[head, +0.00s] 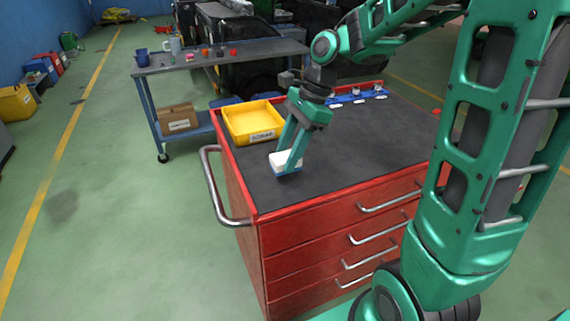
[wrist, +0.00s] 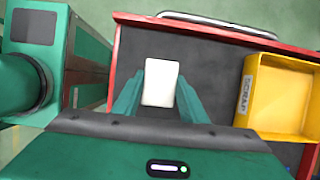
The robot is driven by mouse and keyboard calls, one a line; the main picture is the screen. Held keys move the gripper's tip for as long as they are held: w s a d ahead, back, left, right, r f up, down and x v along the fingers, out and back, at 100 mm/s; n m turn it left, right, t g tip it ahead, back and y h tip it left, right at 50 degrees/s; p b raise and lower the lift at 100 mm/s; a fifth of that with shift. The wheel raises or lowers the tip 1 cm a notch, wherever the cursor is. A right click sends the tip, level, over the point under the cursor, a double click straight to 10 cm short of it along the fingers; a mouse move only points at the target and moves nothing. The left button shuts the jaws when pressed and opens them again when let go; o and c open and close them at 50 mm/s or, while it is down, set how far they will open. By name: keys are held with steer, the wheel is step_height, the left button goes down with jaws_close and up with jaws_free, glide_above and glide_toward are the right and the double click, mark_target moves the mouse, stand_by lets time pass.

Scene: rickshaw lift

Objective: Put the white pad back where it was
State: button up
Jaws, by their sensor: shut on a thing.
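The white pad (head: 285,163) is at the dark top of the red tool cabinet, near its front left part. It has a blue lower edge in the head view. My gripper (head: 291,160) reaches down from above and is shut on the pad. In the wrist view the pad (wrist: 162,82) sits between the two green fingers (wrist: 162,97). I cannot tell whether the pad touches the cabinet top (head: 345,146) or is just above it.
A yellow bin labelled SCRAP (head: 252,134) stands behind the pad on the cabinet; it also shows in the wrist view (wrist: 250,92). A blue holder (head: 356,97) lies at the back edge. A grey cart (head: 205,57) with mugs and small items stands beyond. The cabinet's middle is clear.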

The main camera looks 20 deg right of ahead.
steer(key=shift+f, duration=1.75)
steer(key=o, duration=1.1)
steer(key=shift+f, duration=0.1)
steer(key=v, duration=1.2)
steer(key=s+d+f+n+h, duration=0.1)
steer(key=s+d+f+n, duration=0.1)
steer(key=s+d+n, duration=0.2)
steer(key=s+d+f+n+h, duration=0.2)
steer(key=s+d+f+n, duration=0.1)
steer(key=s, duration=0.8)
steer(key=s+d+f+n+h, duration=0.1)
steer(key=s+d+f+n, duration=0.2)
steer(key=s, duration=0.5)
steer(key=shift+s+d+n, duration=0.25)
steer(key=shift+d+n, duration=0.55)
steer(key=shift+d, duration=0.25)
